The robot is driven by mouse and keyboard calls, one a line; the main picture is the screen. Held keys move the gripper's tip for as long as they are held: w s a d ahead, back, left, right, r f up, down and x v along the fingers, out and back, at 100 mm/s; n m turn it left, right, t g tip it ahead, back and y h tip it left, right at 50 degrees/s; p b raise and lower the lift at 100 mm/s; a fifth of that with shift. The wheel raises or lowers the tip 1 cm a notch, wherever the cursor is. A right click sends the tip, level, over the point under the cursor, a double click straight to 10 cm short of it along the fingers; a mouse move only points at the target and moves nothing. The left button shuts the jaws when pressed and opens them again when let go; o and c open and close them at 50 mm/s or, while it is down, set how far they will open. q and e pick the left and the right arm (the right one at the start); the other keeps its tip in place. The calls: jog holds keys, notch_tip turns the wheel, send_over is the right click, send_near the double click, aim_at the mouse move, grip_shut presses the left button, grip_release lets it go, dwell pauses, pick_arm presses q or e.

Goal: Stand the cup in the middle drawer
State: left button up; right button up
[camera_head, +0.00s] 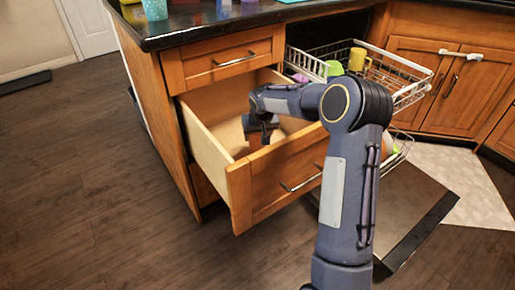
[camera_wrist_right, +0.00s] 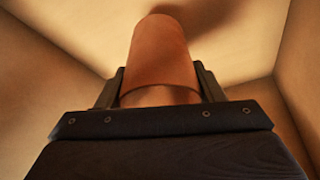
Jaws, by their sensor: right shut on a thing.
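The middle drawer (camera_head: 238,190) is pulled open below a shut top drawer. My right arm reaches over its front, and my right gripper (camera_head: 262,136) is inside the drawer space. In the right wrist view my right gripper (camera_wrist_right: 160,92) is shut on the orange-brown cup (camera_wrist_right: 160,55), with a finger on each side. In the head view only a small part of the cup (camera_head: 254,143) shows below the gripper. Drawer walls and floor surround the cup in the wrist view. I cannot tell whether the cup touches the floor. My left gripper is not in view.
An open dishwasher with a wire rack (camera_head: 405,82) stands right of the drawer, holding a yellow mug (camera_head: 359,60) and a green cup (camera_head: 334,69). Its lowered door (camera_head: 415,215) lies over the floor. The dark counter (camera_head: 200,25) is above. The floor at left is clear.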

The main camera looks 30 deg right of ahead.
aim_at(258, 144)
jog(key=shift+f+b, duration=0.8)
jog(key=shift+f, duration=1.45)
jog(key=shift+f, duration=0.2)
jog(key=o, duration=1)
jog(key=shift+c, duration=0.2)
jog(key=p+v, duration=0.4)
jog(key=v, duration=0.8)
jog(key=shift+r, duration=0.25)
